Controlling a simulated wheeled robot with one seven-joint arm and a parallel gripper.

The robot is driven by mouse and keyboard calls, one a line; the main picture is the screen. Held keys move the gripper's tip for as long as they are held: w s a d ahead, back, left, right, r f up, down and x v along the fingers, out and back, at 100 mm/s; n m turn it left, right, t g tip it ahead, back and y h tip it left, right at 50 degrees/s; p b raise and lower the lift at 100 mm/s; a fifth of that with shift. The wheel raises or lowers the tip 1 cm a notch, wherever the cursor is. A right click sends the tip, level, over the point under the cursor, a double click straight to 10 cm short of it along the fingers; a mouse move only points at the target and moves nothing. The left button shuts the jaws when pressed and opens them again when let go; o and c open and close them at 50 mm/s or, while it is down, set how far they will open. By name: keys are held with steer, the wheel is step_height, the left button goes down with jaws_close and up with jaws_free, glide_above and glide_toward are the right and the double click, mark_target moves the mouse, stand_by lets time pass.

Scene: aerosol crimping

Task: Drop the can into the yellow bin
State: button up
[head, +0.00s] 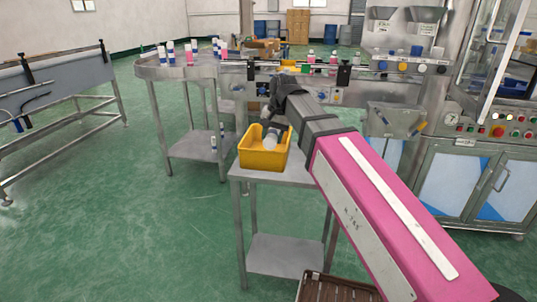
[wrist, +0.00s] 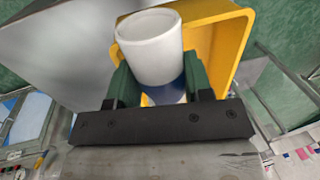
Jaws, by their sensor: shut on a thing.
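A white can with a blue band (wrist: 152,50) is held between the green fingers of my gripper (wrist: 160,85) in the wrist view. In the head view the can (head: 271,140) shows as a pale shape at the yellow bin, below my gripper (head: 272,122). The yellow bin (head: 263,161) stands on a small steel table. In the wrist view the bin's yellow wall (wrist: 240,45) lies behind and around the can. My gripper is shut on the can, over the bin's opening. The fingertips are partly hidden in the head view, and I cannot tell how deep the can is.
The small steel table (head: 283,178) has bare top to the right of the bin. A round steel table (head: 175,72) with several bottles stands behind left. A conveyor and machine with buttons (head: 480,128) stand at the right. Green floor is free at left.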

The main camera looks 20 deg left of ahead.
steer(key=shift+a, duration=0.45)
steer(key=w+a+f, duration=0.1)
steer(key=w+f, duration=0.1)
steer(key=w, duration=0.1)
steer(key=w+a+f, duration=0.1)
steer(key=w+f, duration=0.1)
steer(key=w, duration=0.2)
steer(key=w+a+f, duration=0.2)
steer(key=w, duration=0.1)
steer(key=shift+w+f, duration=0.3)
steer(key=shift+f, duration=2.1)
steer(key=shift+f, duration=0.15)
steer(key=o, duration=0.9)
steer(key=r, duration=0.4)
steer(key=d+r, duration=0.1)
steer(key=r, duration=0.3)
steer(key=d+r, duration=0.1)
steer(key=r, duration=0.3)
steer(key=shift+w+d, duration=0.1)
steer(key=shift+w, duration=0.05)
